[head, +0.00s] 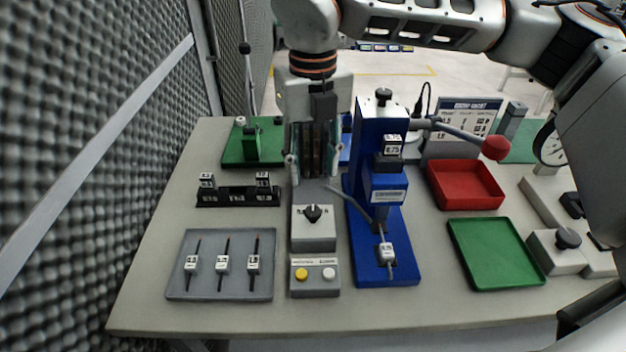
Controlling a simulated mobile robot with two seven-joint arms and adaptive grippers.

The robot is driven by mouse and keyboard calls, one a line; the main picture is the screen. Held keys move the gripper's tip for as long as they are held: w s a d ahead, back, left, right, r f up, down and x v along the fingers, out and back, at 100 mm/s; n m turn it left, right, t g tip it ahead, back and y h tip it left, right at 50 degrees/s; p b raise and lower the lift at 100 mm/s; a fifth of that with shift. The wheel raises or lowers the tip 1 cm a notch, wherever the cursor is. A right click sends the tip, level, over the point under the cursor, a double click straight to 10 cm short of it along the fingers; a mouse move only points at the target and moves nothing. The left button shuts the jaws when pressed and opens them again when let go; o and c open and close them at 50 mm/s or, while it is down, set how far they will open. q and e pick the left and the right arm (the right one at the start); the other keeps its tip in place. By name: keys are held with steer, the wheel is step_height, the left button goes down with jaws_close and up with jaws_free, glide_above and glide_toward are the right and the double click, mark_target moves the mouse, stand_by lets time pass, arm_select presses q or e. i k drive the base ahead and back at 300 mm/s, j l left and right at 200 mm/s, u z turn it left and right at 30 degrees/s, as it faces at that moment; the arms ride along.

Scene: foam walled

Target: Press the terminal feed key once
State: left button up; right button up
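A small grey control box (315,289) stands near the front edge of the table, with a yellow button (301,274) and a white button (328,273) on top. Its label is too small to read, so I cannot tell which button is the feed key. My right gripper (314,178) points down behind this box and behind a grey unit with a black knob (313,228), apart from both buttons. Its dark fingers are seen end-on against dark parts, and their gap is unclear. My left gripper is out of view.
A blue press (372,180) with a red-balled lever (495,148) stands just right of the box. A grey tray (178,275) with several terminal tools lies left. Red (466,199) and green (484,285) trays lie right. A foam wall (60,120) borders the left.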

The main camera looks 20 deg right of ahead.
mark_target(301, 275)
steer(key=k, duration=1)
